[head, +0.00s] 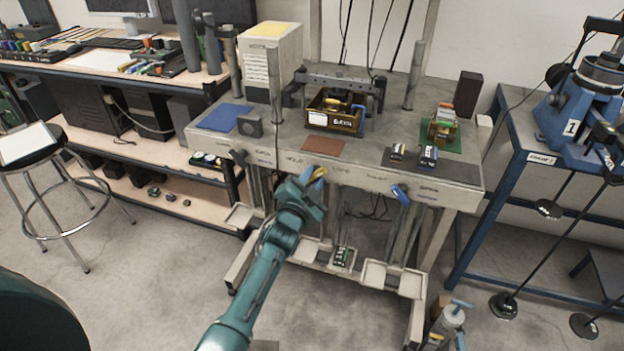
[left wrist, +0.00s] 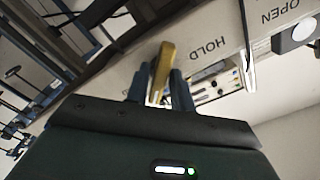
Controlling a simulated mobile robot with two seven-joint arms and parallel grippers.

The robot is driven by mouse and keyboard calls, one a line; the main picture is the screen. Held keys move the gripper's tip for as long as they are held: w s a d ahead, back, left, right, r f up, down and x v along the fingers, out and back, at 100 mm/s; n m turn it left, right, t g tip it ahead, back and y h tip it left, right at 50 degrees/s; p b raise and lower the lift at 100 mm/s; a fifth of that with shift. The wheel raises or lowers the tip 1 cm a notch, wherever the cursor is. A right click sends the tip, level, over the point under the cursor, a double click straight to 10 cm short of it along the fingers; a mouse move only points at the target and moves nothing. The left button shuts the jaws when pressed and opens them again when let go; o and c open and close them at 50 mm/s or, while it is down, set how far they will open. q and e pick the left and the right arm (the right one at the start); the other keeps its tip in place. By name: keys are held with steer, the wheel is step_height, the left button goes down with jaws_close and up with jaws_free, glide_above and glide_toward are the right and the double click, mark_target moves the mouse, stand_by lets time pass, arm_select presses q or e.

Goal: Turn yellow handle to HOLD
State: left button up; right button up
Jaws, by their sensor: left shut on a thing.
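The yellow handle (head: 319,173) is on the front panel (head: 350,180) of the grey workbench. In the left wrist view the yellow handle (left wrist: 163,66) stands between the two dark fingers of my left gripper (left wrist: 160,88). My left gripper (head: 312,182) is shut on it in the head view, and hides part of it. The HOLD label (left wrist: 208,49) is printed on the panel right beside the handle in the wrist view. An OPEN label (left wrist: 279,10) is farther along, near a round knob (left wrist: 303,33). My right gripper is not in view.
A blue handle (head: 400,194) is on the same panel, to the right. A bin (head: 336,112), a blue mat (head: 224,117) and small devices stand on the bench top. A stool (head: 45,165) is at the left and a blue bench (head: 520,150) at the right. Open floor lies in front.

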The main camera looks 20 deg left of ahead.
arm_select(q)
steer(key=shift+n, duration=0.4)
steer(key=n, duration=0.3)
steer(key=shift+r+n+p, duration=0.1)
steer(key=shift+n+p, duration=0.3)
steer(key=n, duration=1.3)
steer(key=shift+n, duration=0.3)
steer(key=o, duration=0.8)
